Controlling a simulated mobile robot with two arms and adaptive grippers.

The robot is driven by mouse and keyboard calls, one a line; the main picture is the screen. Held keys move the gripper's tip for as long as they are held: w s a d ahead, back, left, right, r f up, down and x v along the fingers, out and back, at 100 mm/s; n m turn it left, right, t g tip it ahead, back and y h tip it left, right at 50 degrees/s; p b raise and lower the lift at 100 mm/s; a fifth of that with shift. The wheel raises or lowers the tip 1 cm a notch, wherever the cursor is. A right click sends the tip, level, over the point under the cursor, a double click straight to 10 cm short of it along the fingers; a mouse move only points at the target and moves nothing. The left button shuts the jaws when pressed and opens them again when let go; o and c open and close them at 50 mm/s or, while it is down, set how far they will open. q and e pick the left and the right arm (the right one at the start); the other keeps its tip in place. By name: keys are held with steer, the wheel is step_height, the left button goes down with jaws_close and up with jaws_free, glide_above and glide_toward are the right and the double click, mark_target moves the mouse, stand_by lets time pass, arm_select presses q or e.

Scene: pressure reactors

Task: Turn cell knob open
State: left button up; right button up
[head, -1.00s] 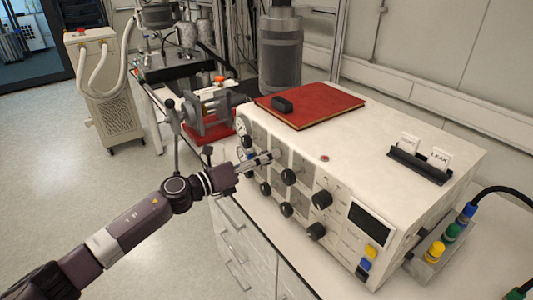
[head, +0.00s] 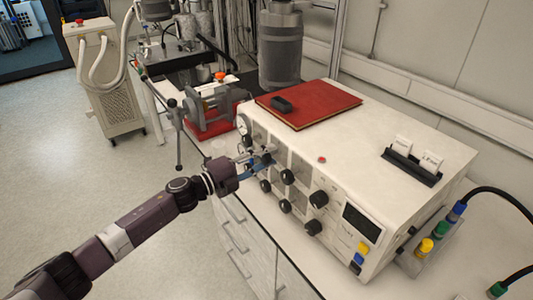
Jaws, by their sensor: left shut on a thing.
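The white reactor control box (head: 400,135) stands on the bench, with several black knobs on its front panel. My left gripper (head: 262,158) reaches in from the left to the upper left part of this panel. It is shut on a knob there, which its fingers mostly hide. Close by are a free upper knob (head: 287,177) to the right and a lower knob (head: 265,186). Labels on the panel are too small to read, and I cannot tell how far the held knob is turned. My right gripper is out of view.
A red book (head: 310,103) with a small black object (head: 282,104) lies on the box. A dark display (head: 362,222) and larger knobs (head: 318,199) are on the panel's right. A metal stand (head: 178,135) rises behind my wrist. Open floor lies left.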

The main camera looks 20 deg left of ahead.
arm_select(q)
steer(key=shift+n+p, duration=0.3)
steer(key=shift+n, duration=0.5)
steer(key=o, duration=1.2)
steer(key=shift+a, duration=0.1)
steer(key=shift+s+a, duration=0.1)
steer(key=shift+s, duration=0.05)
steer(key=v, duration=1.1)
steer(key=shift+s+a, duration=0.25)
steer(key=shift+f, duration=0.1)
